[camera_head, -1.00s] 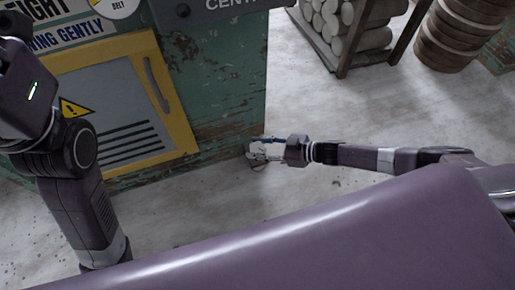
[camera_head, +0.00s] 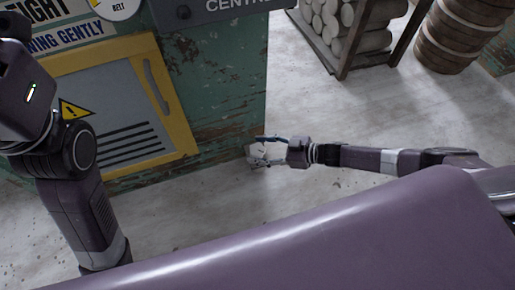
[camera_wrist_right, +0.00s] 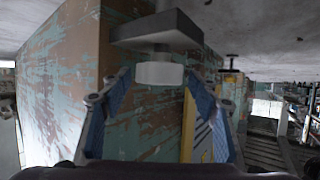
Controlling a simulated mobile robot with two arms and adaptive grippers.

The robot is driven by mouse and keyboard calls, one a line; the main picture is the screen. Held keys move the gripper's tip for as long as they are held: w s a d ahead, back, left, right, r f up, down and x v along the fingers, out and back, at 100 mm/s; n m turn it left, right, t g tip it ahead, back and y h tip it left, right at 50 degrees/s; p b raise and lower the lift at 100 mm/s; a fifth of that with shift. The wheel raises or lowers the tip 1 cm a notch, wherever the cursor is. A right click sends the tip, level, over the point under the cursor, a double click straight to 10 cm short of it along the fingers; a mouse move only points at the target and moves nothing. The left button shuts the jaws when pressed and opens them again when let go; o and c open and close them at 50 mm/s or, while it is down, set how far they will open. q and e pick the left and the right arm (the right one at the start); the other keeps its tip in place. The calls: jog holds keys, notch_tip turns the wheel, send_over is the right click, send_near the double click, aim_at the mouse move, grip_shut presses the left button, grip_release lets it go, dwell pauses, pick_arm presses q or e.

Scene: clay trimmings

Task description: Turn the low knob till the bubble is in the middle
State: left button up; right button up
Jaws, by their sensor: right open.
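The low knob (camera_wrist_right: 160,73) is a short, pale cylinder under a dark flat plate (camera_wrist_right: 158,32) in the right wrist view. In the head view a pale shape, likely the knob (camera_head: 254,153), shows at the bottom corner of the green machine. My right gripper (camera_head: 259,152) is at that corner, low near the floor. Its blue-padded fingers (camera_wrist_right: 158,82) are open, one on each side of the knob, with gaps between them and it. No bubble shows. My left arm is at the left; its gripper is out of view.
The worn green machine (camera_head: 215,95) has a yellow-framed door (camera_head: 110,105) on its front. A rack of grey rolls (camera_head: 345,30) and a round brown stack (camera_head: 455,35) stand at the back right. The concrete floor (camera_head: 330,115) around my right arm is clear.

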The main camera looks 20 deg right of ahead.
jog(key=v, duration=1.1)
jog(key=shift+s+d, duration=0.1)
jog(key=shift+s, duration=0.1)
